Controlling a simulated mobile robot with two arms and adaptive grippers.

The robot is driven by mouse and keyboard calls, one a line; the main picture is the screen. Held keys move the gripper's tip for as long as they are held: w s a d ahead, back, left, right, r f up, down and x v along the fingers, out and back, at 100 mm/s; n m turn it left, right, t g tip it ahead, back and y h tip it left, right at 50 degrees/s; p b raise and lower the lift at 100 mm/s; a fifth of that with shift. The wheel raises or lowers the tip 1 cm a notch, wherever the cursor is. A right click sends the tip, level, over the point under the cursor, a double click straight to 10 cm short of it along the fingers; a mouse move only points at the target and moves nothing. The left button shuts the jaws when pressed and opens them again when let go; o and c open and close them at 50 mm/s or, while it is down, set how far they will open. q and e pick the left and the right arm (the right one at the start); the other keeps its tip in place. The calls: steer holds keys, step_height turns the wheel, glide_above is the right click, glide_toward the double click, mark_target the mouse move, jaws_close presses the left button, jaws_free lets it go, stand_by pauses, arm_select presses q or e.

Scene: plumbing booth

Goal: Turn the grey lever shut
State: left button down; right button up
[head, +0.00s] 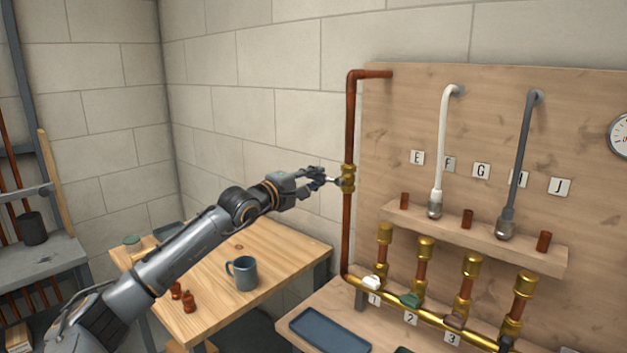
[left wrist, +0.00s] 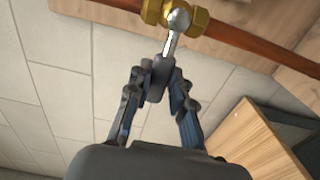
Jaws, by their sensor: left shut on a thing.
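A brass valve (head: 348,178) sits on the upright copper pipe (head: 349,130) at the left edge of the wooden board. In the left wrist view, the brass valve (left wrist: 199,22) carries a grey lever (left wrist: 171,45) with a round metal hub and a darker grip end. The lever sticks out sideways from the pipe, across its line. My left gripper (head: 319,179) reaches the lever from the left. In the left wrist view its fingers (left wrist: 156,82) are shut on the lever's grip end, which they partly hide. My right gripper is not in view.
A wooden table (head: 285,240) below my left arm holds a blue mug (head: 245,274) and small copper fittings (head: 188,300). A blue tray (head: 330,332) lies on the bench.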

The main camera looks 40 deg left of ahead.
arm_select(q)
steer(key=c, duration=1.2)
jaws_free()
steer(key=shift+o, duration=0.2)
steer(key=shift+s+a+f, duration=0.1)
steer(key=shift+s+a, duration=0.05)
steer(key=shift+s, duration=0.45)
steer(key=s, duration=1)
steer(key=shift+s+a, duration=0.35)
